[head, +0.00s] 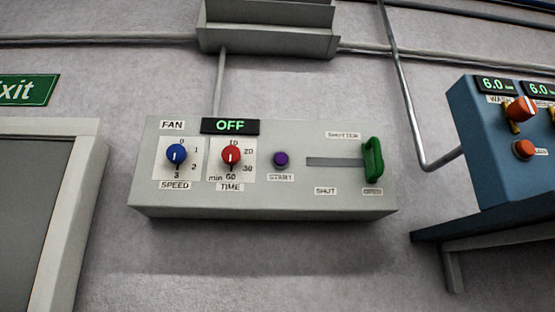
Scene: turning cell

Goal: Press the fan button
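The grey fan panel (300,194) is fixed to the wall in the middle of the head view. Its display (230,126) reads OFF in green, beside a FAN label (172,125). A round purple button (281,159) marked START sits near the panel's centre. My gripper is not in view.
A blue box (480,150) with displays reading 6.0, an orange knob (521,108) and an orange button (524,149) stands at right. Pipes and a grey duct (268,30) run above the panel. An exit sign (28,90) and door frame (75,190) are at left.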

